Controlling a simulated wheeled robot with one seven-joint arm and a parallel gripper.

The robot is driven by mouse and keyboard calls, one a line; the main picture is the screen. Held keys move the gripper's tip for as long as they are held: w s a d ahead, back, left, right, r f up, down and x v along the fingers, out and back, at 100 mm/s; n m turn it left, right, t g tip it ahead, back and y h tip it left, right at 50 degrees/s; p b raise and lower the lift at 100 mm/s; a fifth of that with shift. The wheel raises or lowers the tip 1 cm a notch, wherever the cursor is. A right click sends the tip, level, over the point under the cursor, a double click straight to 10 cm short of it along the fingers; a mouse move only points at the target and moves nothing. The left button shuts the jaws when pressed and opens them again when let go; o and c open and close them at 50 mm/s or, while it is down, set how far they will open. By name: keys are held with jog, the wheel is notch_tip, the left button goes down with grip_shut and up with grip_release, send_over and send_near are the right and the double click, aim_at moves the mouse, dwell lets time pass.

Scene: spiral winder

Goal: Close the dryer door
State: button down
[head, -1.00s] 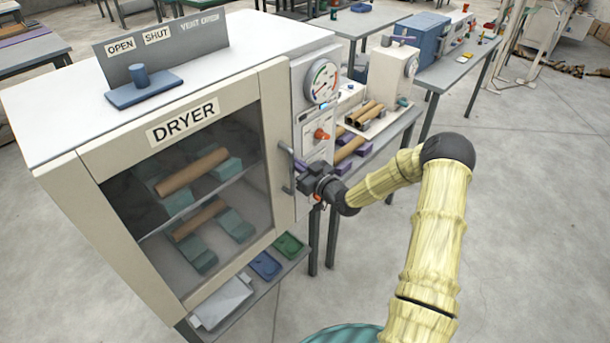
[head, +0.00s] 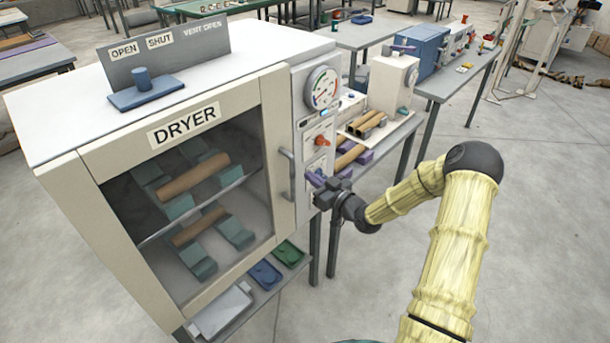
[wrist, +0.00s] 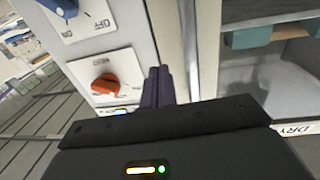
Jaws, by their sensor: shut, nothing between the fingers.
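The dryer (head: 60,115) is a large white cabinet on the left in the head view. Its glass-fronted door (head: 278,130) looks flush with the cabinet front, with no clear gap at its right edge. A grey vertical handle (head: 287,172) sits on that edge. My gripper (head: 314,181) is just right of the handle, apart from it, in front of the control panel (head: 303,120). In the wrist view its dark fingers (wrist: 157,86) are together and empty, between the panel and the door edge. Whether the fingertips touch anything is hard to tell.
An orange knob (wrist: 105,84) and a blue knob (wrist: 62,6) are on the panel beside my fingers. A blue slider (head: 140,80) stands on the dryer top. A bench with brown tubes (head: 350,157) is behind my gripper. Open floor (head: 540,200) lies to the right.

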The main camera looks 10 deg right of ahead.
jog(key=b+v, duration=0.2)
jog(key=v, duration=0.5)
jog(key=shift+d+f, duration=0.25)
jog(key=shift+d, duration=0.2)
jog(key=shift+d, duration=0.1)
jog(key=s+a+r+m+g+h, duration=0.2)
jog(key=s+g, duration=0.4)
jog(key=s, duration=0.6)
jog(key=s+a+r+m+g+h, duration=0.2)
jog(key=s+g+h, duration=0.4)
jog(key=s, duration=0.6)
jog(key=shift+a+m+g+h, duration=0.3)
jog(key=shift+a+m+h, duration=0.4)
jog(key=shift+m, duration=0.5)
jog(key=shift+d, duration=0.15)
